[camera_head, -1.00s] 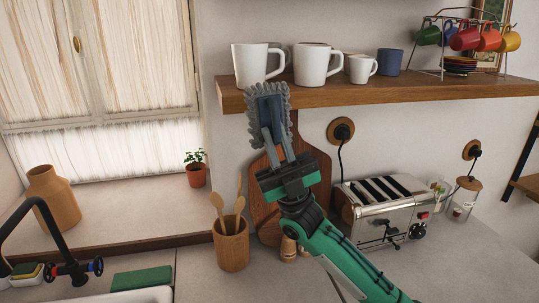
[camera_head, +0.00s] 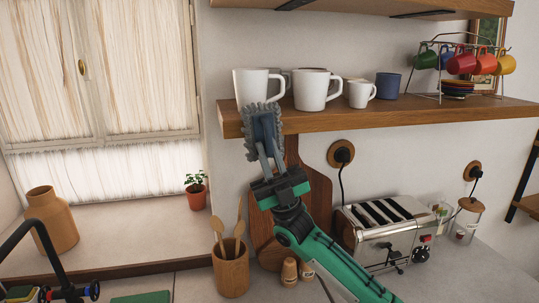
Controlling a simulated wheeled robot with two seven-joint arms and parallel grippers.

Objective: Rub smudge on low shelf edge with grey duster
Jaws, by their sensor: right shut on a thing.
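The low wooden shelf (camera_head: 400,117) runs across the right half of the head view, with its front edge facing me. My right gripper (camera_head: 265,150) is shut on the grey duster (camera_head: 249,141), which has a fringed grey rim and a blue-grey middle. The duster is held up in front of the left end of the shelf edge and overlaps it in the picture. I cannot tell whether it touches the wood. No smudge can be made out; the duster may hide it. My left gripper is out of the view.
White mugs (camera_head: 311,91) and a blue mug (camera_head: 389,87) stand on the shelf above the duster. A rack of coloured mugs (camera_head: 461,63) is further right. Below are a toaster (camera_head: 384,234), a wooden utensil pot (camera_head: 231,272) and a cutting board (camera_head: 318,190). A higher shelf (camera_head: 345,13) hangs above.

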